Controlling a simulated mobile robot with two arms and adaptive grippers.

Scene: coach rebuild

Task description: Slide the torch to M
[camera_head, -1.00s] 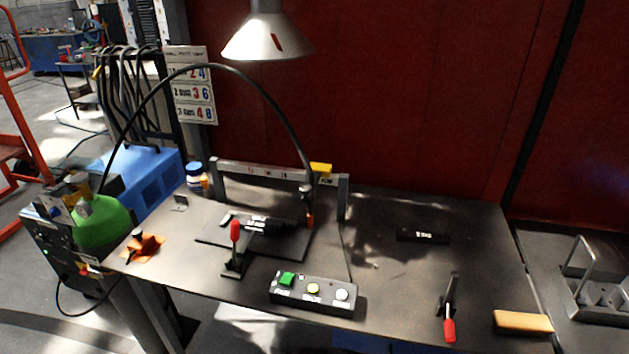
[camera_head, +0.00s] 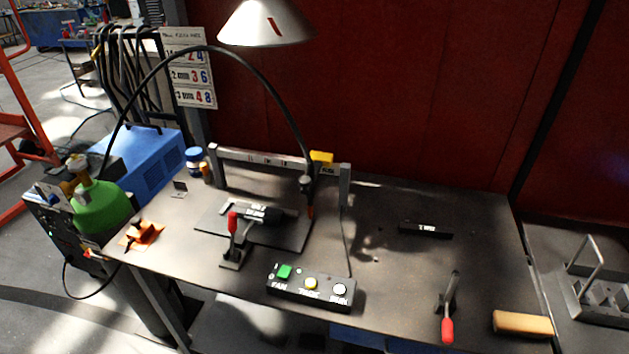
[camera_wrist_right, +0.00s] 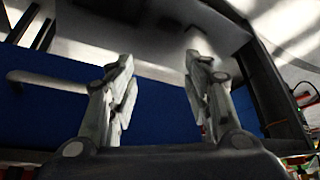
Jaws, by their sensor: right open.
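The torch (camera_head: 307,190) hangs upright from the grey rail (camera_head: 232,156) of a small gantry on the dark workbench, near the rail's right end. A black hose arcs from the left into its top, and its lower tip looks orange. Small marks sit along the rail, too small for me to read, so I cannot tell which one is M. A yellow block (camera_head: 321,157) sits on the rail just right of the torch. My right gripper (camera_wrist_right: 160,65) is open and empty in the right wrist view, facing a blue surface. Neither gripper shows in the head view.
A dark plate (camera_head: 285,238) with clamped parts lies below the rail. Red-handled clamps stand front left (camera_head: 233,240) and front right (camera_head: 448,315). A button box (camera_head: 310,290) sits at the front edge. A lamp (camera_head: 264,24) hangs above. The bench's right middle is mostly clear.

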